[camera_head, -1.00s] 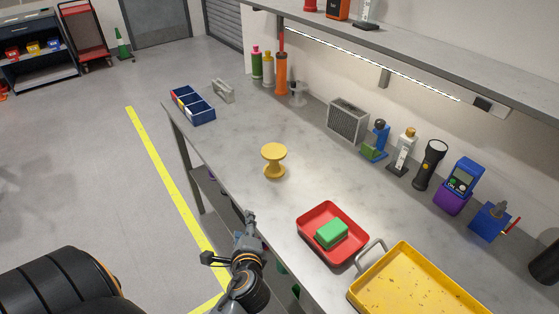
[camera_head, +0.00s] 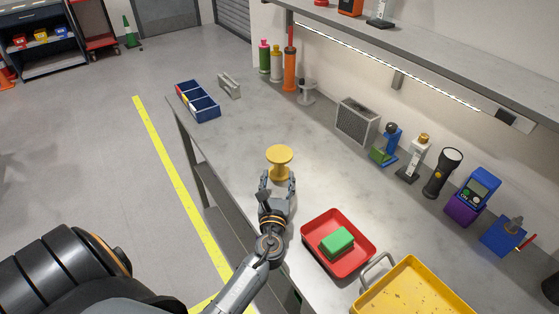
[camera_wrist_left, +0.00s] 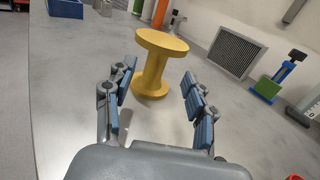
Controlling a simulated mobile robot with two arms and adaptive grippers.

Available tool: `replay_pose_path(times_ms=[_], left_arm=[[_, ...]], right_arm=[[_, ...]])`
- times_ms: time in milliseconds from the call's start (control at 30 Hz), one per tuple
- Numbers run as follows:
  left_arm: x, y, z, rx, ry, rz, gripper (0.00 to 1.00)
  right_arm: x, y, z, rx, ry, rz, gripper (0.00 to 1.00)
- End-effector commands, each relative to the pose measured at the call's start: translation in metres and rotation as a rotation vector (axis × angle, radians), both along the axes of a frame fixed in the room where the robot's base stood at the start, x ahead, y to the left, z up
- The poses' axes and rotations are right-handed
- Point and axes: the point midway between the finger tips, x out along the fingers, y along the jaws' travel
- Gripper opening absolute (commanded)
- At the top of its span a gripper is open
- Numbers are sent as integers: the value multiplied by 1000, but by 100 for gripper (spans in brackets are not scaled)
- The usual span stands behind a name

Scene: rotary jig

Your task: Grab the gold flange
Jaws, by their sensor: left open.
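The gold flange (camera_head: 279,161) is a yellow spool shape with a wide round top and base, standing upright on the grey workbench (camera_head: 232,147). My left gripper (camera_head: 278,178) is open just in front of it, with its fingers pointing at it. In the left wrist view the flange (camera_wrist_left: 155,64) stands ahead, between and slightly beyond the fingertips of the open gripper (camera_wrist_left: 160,85). Nothing is between the fingers near the palm. My right gripper is not in view.
A red tray (camera_head: 348,268) with a green block (camera_head: 336,243) lies right of my left arm, beside a yellow tray (camera_head: 415,290). A blue divided bin (camera_head: 198,102) sits at the far left. Bench around the flange is clear. Several tools line the back.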

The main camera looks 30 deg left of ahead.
Motion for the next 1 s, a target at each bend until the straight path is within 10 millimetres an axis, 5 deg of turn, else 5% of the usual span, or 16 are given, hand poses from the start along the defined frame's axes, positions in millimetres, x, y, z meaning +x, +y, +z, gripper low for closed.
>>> replay_pose_path(times_ms=[600,900,1000], left_arm=[[63,38,1,-2,-1,2,55],[69,41,0,-4,-1,2,55],[69,41,0,-4,-1,2,39]], right_arm=[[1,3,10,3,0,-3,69],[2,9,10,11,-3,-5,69],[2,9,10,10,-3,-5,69]])
